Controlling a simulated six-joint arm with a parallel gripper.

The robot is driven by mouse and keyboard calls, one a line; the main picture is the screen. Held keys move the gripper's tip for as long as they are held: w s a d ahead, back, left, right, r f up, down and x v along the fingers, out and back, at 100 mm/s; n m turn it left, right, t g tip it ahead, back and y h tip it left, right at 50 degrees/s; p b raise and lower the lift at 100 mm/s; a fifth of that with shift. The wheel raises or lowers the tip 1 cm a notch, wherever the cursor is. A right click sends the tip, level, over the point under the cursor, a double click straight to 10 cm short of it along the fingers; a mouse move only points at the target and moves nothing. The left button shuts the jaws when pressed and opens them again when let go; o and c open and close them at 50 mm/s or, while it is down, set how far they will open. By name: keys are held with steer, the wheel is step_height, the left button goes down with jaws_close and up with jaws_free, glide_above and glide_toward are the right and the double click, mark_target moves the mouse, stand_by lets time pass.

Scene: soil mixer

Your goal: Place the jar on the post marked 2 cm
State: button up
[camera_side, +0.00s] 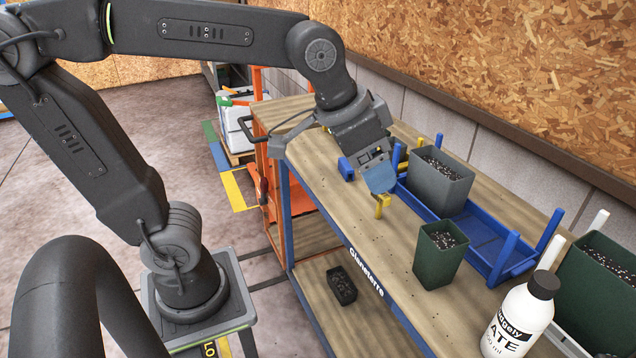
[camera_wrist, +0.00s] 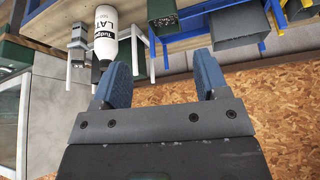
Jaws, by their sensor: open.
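No thing is clearly labelled as the jar; the closest match is a white bottle (camera_side: 518,320) with a black cap, upright at the front right of the bench in the side view. It also shows in the wrist view (camera_wrist: 105,35), upside down. No 2 cm mark is readable. Blue posts (camera_side: 550,230) and white posts (camera_side: 598,221) stand farther right. My gripper (camera_side: 380,178) is above the bench's front edge, well left of the bottle. Its blue jaws (camera_wrist: 162,80) are apart and empty.
A dark green pot (camera_side: 438,256) with soil stands between my gripper and the bottle. A grey pot (camera_side: 440,182) stands at the blue tray (camera_side: 484,240) behind. A larger green pot (camera_side: 598,290) is at the far right. A wall runs behind the bench.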

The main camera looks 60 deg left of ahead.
steer(key=s+a+f+n+y, duration=0.1)
steer(key=s+a+f+n, duration=0.1)
steer(key=s+a+f, duration=0.3)
steer(key=s, duration=0.2)
steer(key=shift+s+a, duration=0.2)
steer(key=shift+s, duration=0.2)
